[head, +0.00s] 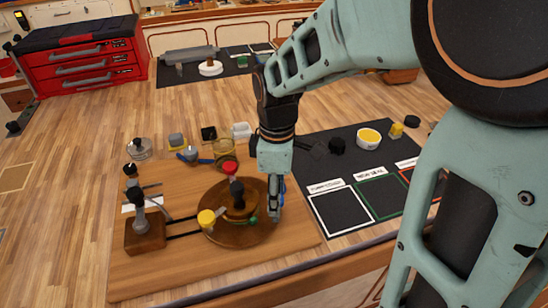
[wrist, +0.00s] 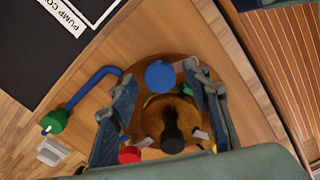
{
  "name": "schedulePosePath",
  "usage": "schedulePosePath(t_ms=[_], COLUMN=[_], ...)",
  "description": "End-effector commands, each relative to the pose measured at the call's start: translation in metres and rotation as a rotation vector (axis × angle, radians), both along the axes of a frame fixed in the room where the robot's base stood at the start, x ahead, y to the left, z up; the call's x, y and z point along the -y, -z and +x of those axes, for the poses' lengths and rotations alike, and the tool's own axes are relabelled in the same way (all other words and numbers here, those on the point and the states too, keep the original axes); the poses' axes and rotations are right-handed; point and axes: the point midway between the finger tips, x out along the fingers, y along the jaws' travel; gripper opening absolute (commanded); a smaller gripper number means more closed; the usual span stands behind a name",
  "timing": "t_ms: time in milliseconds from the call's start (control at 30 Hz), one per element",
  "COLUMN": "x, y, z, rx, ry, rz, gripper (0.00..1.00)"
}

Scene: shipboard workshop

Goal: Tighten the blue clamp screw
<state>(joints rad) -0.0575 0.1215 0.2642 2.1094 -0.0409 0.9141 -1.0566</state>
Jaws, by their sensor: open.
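The blue clamp screw shows its round blue head (wrist: 160,75) in the wrist view, on the edge of the round wooden fixture (wrist: 150,117). My gripper (wrist: 161,80) is open, with one finger on each side of the blue head. Whether either finger touches it I cannot tell. In the head view my gripper (head: 274,203) points down at the right side of the round fixture (head: 222,238) and hides the blue head. A red knob (head: 229,167), a yellow knob (head: 206,218) and a green knob (head: 253,220) sit around the fixture's dark centre post (head: 237,190).
A blue bent rod (wrist: 92,82) with a green end lies near my finger. A wooden block with metal posts (head: 145,235) stands at left. Jars and small parts (head: 190,153) stand behind. A dark mat (head: 318,172) with outlined squares lies at right.

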Motion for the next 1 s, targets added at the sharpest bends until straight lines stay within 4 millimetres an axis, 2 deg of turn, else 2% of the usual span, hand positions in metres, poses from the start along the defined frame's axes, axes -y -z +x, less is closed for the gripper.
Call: schedulePosePath(t_ms=[67,433,767,1000], x=[0.0,0.0001,0.0,-0.0005], y=[-0.0001,-0.0005,-0.0003,0.0001], z=[0.0,0.0,0.0,0.0], rx=[0.0,0.0,0.0,-0.001], ry=[0.0,0.0,0.049,0.199], rz=[0.0,0.0,0.0,0.0], gripper=[0.43,0.02,0.02,0.02])
